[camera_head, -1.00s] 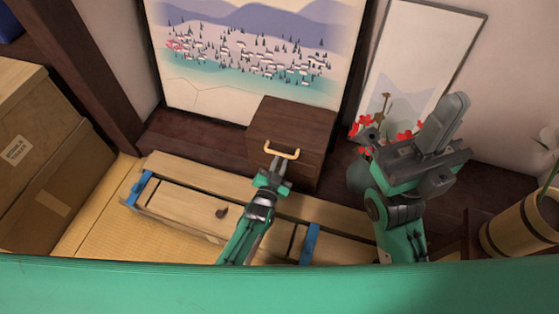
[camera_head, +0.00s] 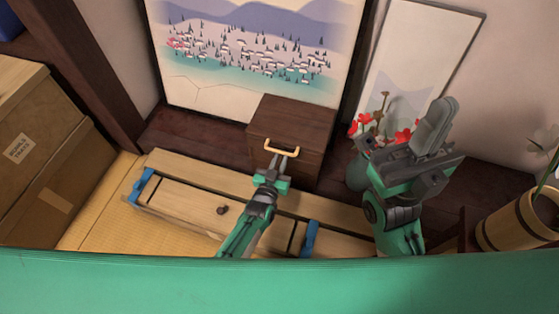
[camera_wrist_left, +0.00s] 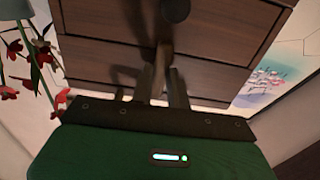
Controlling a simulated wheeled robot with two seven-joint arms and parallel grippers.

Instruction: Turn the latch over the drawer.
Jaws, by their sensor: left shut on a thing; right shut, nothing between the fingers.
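The dark wooden cabinet (camera_head: 297,122) stands against the back wall, with a brass handle (camera_head: 281,150) at its upper front. My left gripper (camera_head: 277,165) is at the cabinet front, just below that handle. In the left wrist view, the cabinet's drawer front (camera_wrist_left: 105,60) fills the upper part, and a round dark knob (camera_wrist_left: 174,10) shows at the top edge. My right gripper (camera_head: 440,115) is shut and empty, raised to the right of the cabinet.
A low pale wooden chest (camera_head: 185,205) with blue corner pieces lies in front of the cabinet. Red flowers (camera_head: 403,136) in a vase (camera_head: 357,175) stand close behind my right arm. Cardboard boxes (camera_head: 35,150) are at left; a wooden bucket planter (camera_head: 515,222) is at right.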

